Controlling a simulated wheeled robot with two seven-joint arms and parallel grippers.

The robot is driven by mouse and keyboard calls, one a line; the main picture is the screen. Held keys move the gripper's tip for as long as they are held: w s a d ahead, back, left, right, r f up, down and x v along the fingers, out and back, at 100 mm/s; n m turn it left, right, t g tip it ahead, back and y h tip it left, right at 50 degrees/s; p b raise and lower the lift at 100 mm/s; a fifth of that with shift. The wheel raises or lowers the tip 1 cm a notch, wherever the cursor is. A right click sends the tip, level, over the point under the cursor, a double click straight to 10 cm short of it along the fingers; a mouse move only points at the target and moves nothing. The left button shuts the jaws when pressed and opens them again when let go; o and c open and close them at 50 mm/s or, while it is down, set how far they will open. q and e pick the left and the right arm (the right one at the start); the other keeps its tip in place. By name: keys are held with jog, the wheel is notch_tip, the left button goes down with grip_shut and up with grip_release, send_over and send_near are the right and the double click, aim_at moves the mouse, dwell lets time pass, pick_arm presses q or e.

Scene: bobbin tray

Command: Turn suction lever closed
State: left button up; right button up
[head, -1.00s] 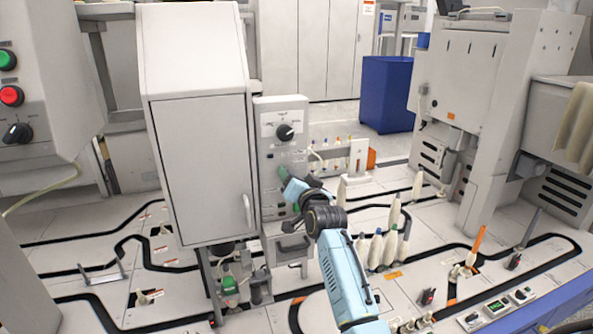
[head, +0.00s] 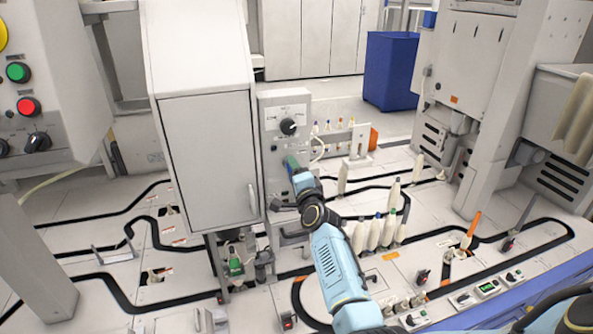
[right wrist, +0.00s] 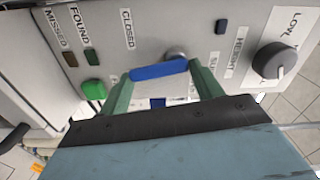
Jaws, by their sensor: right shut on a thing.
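The blue suction lever (right wrist: 160,71) is on the grey control panel, seen in the right wrist view in front of a round metal pivot. It lies across the picture, tilted slightly up to the right. A CLOSED label (right wrist: 127,28) is on the panel above its left end. My right gripper (right wrist: 163,86) has its green fingers at the two ends of the lever and is shut on it. In the head view my right gripper (head: 291,164) is at the front of the panel (head: 273,133), and the lever is hidden there. My left gripper is out of view.
A dark selector knob (head: 288,126) sits higher on the panel. A green button (right wrist: 94,89) is beside the gripper in the wrist view. A tall grey cabinet (head: 208,165) adjoins the panel on the left. White bobbins (head: 375,232) stand right of my forearm.

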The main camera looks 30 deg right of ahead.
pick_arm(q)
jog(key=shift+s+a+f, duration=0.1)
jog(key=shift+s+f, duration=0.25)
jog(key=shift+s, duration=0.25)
pick_arm(e)
jog(key=shift+a+f+m, duration=0.15)
jog(key=shift+f+m, duration=0.05)
jog(key=shift+m, duration=0.8)
jog(key=o, duration=1)
jog(key=shift+c, duration=0.2)
jog(key=shift+a, duration=0.1)
pick_arm(q)
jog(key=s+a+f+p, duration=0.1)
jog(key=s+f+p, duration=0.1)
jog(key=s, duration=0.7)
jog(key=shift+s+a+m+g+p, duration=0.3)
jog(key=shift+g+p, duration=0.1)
jog(key=shift+p, duration=0.5)
pick_arm(e)
jog(key=v, duration=1.3)
jog(key=shift+s, duration=0.2)
